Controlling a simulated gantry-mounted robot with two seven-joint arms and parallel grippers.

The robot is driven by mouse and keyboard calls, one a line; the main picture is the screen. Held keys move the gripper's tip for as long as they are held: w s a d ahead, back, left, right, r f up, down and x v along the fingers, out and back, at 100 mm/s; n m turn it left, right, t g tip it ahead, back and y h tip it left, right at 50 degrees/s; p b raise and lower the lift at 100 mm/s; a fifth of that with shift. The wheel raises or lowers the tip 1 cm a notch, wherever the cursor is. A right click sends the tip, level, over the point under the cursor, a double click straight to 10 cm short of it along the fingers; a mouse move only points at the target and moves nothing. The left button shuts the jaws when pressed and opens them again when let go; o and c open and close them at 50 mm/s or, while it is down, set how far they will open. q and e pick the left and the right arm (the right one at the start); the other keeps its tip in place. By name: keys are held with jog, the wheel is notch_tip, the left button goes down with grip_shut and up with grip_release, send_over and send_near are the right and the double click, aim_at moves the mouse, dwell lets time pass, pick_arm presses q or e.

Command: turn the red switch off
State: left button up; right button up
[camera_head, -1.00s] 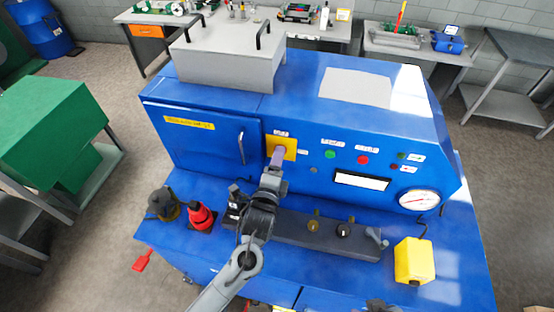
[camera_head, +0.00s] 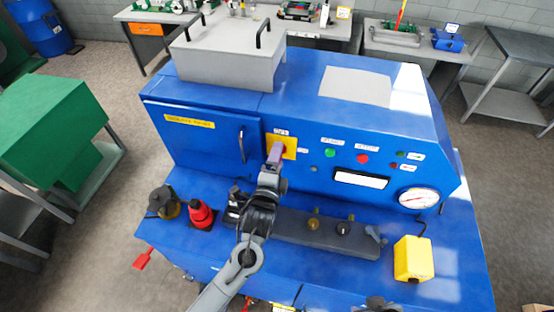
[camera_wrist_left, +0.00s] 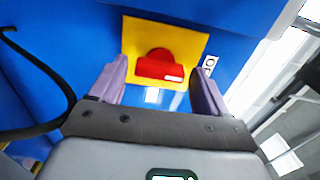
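The red switch (camera_wrist_left: 159,66) is a rounded red knob with a pale label, on a yellow plate (camera_wrist_left: 190,42) on the blue machine front. In the head view the yellow plate (camera_head: 290,144) shows, but my left gripper hides the red switch. My left gripper (camera_head: 275,152) points at the plate. In the left wrist view its two purple fingers stand apart, one on each side of the switch, with visible gaps. Nothing is held. I cannot tell how far the fingertips are from the plate.
The blue machine (camera_head: 300,120) has a green button (camera_head: 330,153), a red button (camera_head: 363,158) and a gauge (camera_head: 418,200). A red item (camera_head: 201,215), a dark rail (camera_head: 310,234) and a yellow box (camera_head: 413,259) are on its ledge. A black door handle (camera_head: 242,146) is left of the plate.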

pick_arm(q)
jog(key=shift+o, duration=0.4)
jog(key=b+v, duration=0.2)
jog(key=v, duration=0.9)
jog(key=shift+a, duration=0.1)
